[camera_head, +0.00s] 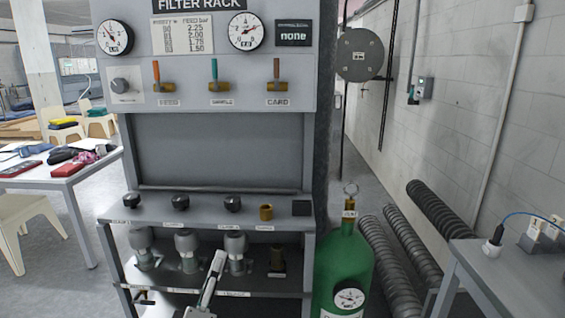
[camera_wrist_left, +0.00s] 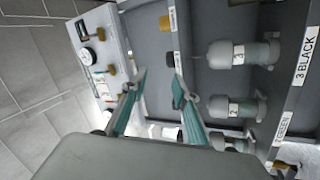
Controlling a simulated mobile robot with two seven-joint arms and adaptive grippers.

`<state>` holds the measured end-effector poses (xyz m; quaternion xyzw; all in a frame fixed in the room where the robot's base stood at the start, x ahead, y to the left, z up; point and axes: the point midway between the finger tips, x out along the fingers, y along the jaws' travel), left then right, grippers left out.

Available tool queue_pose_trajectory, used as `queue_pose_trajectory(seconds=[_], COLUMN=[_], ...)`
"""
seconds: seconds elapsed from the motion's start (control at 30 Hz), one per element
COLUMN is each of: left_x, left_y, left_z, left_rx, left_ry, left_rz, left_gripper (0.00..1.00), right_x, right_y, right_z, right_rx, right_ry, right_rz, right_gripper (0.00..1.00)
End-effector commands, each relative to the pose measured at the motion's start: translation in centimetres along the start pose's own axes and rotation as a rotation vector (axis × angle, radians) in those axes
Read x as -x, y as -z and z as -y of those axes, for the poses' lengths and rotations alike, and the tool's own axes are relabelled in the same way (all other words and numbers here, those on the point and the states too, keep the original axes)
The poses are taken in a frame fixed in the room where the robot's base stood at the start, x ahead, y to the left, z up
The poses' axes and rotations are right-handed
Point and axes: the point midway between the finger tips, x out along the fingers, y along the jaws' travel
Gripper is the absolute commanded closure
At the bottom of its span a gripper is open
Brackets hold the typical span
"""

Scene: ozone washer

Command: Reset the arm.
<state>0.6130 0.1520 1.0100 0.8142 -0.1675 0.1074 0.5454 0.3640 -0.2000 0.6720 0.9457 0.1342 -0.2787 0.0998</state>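My left gripper (camera_head: 217,262) shows at the lower middle of the head view, in front of the lower shelf of the filter rack (camera_head: 215,150). In the left wrist view the two teal fingers of this gripper (camera_wrist_left: 160,82) stand apart with nothing held between them. The wrist view shows the rack turned on its side, with grey filter housings (camera_wrist_left: 228,54) to the right of the fingers. My right gripper is in neither view.
Black knobs (camera_head: 180,202) line the rack's ledge, with levers and gauges above. A green gas cylinder (camera_head: 343,268) stands right of the rack, beside ribbed black hoses (camera_head: 412,250). A grey table (camera_head: 500,275) is at the right; a white table (camera_head: 75,168) is at the left.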

Motion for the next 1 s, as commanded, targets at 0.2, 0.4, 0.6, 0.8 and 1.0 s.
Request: queue_pose_trajectory(seconds=[0.2, 0.4, 0.6, 0.8, 1.0], left_x=[11.1, 22.7, 32.2, 35.9, 36.0], left_y=[-5.5, -8.2, -8.7, -8.5, -8.5], left_z=[9.4, 16.1, 19.8, 20.9, 21.0], left_rx=[-0.459, -0.83, -1.09, -1.189, -1.194], left_ry=[0.215, 0.348, 0.41, 0.424, 0.424], left_rz=[0.28, 0.577, 0.828, 0.931, 0.937], left_gripper=[0.71, 0.71, 0.71, 0.71, 0.71], right_x=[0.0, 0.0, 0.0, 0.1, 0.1], right_y=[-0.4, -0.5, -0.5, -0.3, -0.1], right_z=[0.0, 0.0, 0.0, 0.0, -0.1], right_rx=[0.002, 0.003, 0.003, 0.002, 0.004], right_ry=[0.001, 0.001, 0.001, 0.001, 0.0], right_rz=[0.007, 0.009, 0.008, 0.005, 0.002], right_gripper=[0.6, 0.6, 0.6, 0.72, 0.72])
